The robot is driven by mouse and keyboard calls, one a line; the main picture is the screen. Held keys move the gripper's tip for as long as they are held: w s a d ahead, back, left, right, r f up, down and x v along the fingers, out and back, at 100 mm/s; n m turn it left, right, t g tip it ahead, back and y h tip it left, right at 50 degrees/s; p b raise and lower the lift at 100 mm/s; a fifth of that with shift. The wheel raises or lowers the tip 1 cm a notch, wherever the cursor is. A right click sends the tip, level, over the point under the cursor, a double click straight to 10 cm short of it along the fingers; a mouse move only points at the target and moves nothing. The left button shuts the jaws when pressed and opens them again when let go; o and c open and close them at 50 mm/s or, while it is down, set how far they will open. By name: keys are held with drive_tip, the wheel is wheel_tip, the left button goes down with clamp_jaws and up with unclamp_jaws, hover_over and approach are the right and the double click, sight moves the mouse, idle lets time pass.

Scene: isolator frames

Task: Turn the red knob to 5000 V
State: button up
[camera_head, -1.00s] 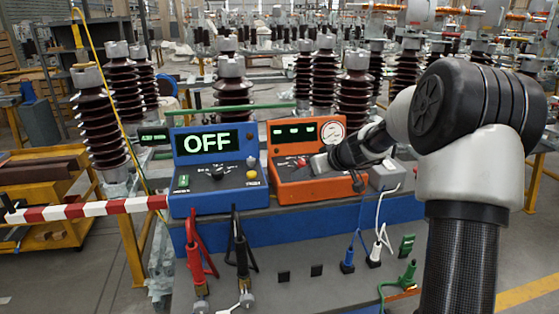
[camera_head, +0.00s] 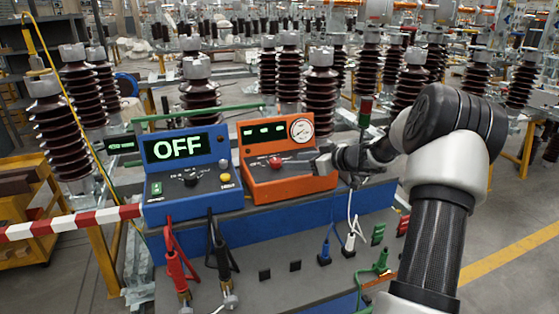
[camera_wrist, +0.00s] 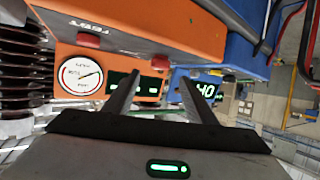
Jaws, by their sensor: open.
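The red knob (camera_head: 275,162) sits on the sloped front panel of the orange unit (camera_head: 285,188), below its small green-lit displays (camera_head: 264,132) and round gauge (camera_head: 302,130). My gripper (camera_head: 314,163) is to the right of the knob, apart from it. In the wrist view, my gripper (camera_wrist: 160,76) is open, with nothing between its two dark fingers. That view looks upside down and shows the orange unit (camera_wrist: 130,45) at upper left, with its gauge (camera_wrist: 80,76). Two red parts show on the unit there; I cannot tell which is the knob. The voltage reading is too small to read.
A blue unit (camera_head: 190,208) with a display reading OFF stands left of the orange one. Red and black clamps (camera_head: 175,268) with cables, green clips and plugs are on the bench front. A red-white barrier (camera_head: 70,224) is at left. Brown insulators stand behind.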

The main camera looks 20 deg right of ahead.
sight(280, 162)
drive_tip(key=p+x, duration=0.1)
drive_tip(key=x, duration=0.7)
drive_tip(key=shift+w+a, duration=0.15)
drive_tip(key=c, duration=1.1)
drive_tip(key=shift+o, duration=0.3)
drive_tip(key=shift+f, duration=0.1)
